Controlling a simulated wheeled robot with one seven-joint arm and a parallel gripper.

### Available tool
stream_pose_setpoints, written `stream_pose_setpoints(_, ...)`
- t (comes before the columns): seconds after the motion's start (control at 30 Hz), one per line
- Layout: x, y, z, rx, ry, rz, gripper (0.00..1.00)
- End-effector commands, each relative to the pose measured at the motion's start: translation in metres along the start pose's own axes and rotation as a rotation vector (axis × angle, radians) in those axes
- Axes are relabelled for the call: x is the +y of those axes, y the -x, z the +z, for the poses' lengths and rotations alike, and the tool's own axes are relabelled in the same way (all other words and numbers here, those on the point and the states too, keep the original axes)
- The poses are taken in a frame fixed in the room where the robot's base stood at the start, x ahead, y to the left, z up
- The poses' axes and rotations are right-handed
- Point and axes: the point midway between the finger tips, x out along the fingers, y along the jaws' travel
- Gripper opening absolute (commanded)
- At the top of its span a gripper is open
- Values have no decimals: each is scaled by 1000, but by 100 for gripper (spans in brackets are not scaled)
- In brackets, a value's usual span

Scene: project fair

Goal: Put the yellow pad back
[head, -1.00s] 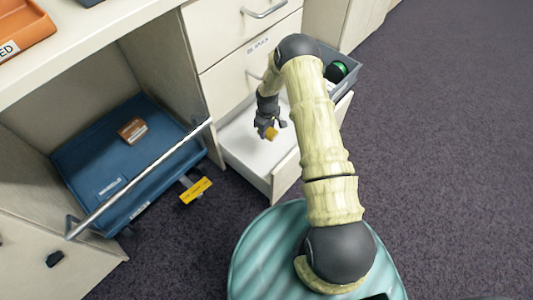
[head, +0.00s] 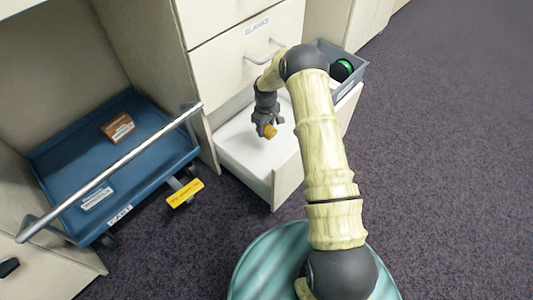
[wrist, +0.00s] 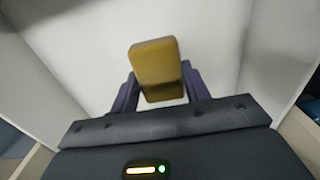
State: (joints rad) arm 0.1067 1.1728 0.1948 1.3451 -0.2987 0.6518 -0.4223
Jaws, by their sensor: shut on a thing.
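The yellow pad (wrist: 155,62) is a small mustard-yellow block held between the fingers of my gripper (wrist: 158,88) in the wrist view. In the head view the pad (head: 270,131) shows at the tip of my gripper (head: 266,128), over the open white drawer (head: 243,150). The pad appears held above the drawer floor; the exact gap cannot be told. The drawer's inside looks empty around it. In the wrist view the pale drawer floor and walls surround the pad.
A blue cart (head: 60,157) with a metal handle holds a brown block (head: 118,127). A closed drawer (head: 235,62) is above. Carpet at right is clear.

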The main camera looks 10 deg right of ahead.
Motion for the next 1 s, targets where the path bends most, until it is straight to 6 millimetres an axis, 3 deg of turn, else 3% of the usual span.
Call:
stream_pose_setpoints(0.37, 0, -1, -1, 0, -4, 0, 25)
stream_pose_setpoints(0.47, 0, -9, -1, -1, -4, -1, 25)
stream_pose_setpoints(0.77, 0, -59, -1, -1, -4, 0, 25)
stream_pose_setpoints(1.0, 0, -63, -1, 0, -4, 0, 25)
